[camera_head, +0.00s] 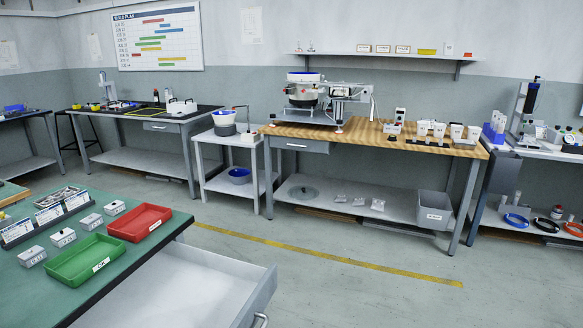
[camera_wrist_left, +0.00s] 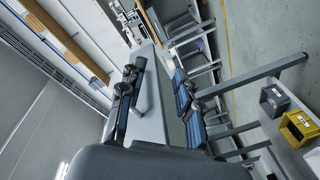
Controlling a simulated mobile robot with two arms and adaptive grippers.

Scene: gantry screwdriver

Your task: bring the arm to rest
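My left gripper (camera_wrist_left: 159,70) shows in the left wrist view, with its two dark fingers spread apart. I see nothing held between them; a pale grey flat surface (camera_wrist_left: 149,108) shows behind the gap. The wrist view is strongly tilted. Neither of my arms nor grippers shows in the head view. My right gripper is in neither view.
In the head view, a green-topped table (camera_head: 121,263) with a red tray (camera_head: 139,222), a green tray (camera_head: 86,261) and an open drawer (camera_head: 190,288) stands at near left. A wooden-topped bench (camera_head: 345,139) stands behind. Grey floor (camera_head: 370,290) is clear at front right.

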